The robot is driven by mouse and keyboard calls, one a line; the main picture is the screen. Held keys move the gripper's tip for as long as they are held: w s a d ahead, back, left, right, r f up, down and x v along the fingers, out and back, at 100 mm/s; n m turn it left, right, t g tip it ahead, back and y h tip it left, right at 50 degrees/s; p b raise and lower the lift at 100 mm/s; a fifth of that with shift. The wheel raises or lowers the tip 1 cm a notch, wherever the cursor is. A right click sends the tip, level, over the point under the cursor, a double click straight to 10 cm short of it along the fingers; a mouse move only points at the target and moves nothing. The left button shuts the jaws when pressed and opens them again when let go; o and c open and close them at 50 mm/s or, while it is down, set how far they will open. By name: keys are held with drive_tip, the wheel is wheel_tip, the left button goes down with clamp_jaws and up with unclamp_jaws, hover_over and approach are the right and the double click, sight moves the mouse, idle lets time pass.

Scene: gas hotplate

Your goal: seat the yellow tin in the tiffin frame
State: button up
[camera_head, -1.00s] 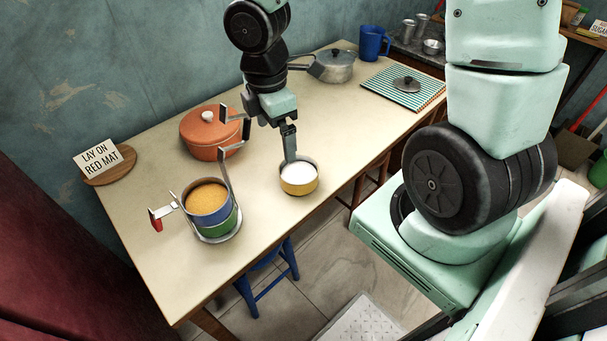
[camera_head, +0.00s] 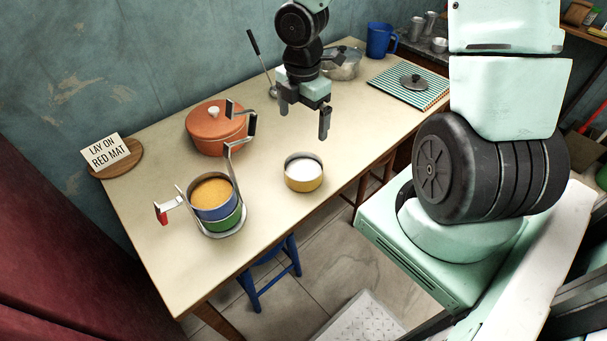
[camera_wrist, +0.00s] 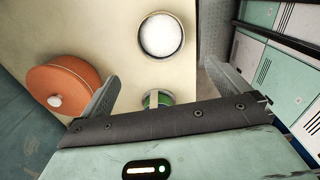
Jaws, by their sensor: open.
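The yellow tin (camera_head: 303,184), filled with something white, stands upright on the table to the right of the tiffin frame. It also shows from above in the wrist view (camera_wrist: 161,58), beyond my fingertips. The metal tiffin frame (camera_head: 222,236) holds a green tin (camera_head: 225,222) with a blue tin (camera_head: 214,212) stacked on it; the blue one has orange-yellow contents. In the wrist view, my gripper body hides most of the frame and its tins. My gripper (camera_head: 304,121) is open and empty, raised above the table behind the yellow tin and apart from it.
An orange lidded pot (camera_head: 214,130) stands behind the frame. A sign (camera_head: 110,150) on a round wooden board is at the far left. A ladle (camera_head: 261,62), a metal pot (camera_head: 343,65), a blue mug (camera_head: 381,40) and a striped mat (camera_head: 388,91) with a lid are at the back.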

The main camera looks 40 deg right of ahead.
sight(303, 177)
wheel_tip(303, 177, down, 17)
drive_tip(key=b, duration=0.6)
drive_tip(key=shift+c, duration=0.3)
drive_tip(key=shift+r, duration=0.1)
drive_tip(key=c, duration=0.8)
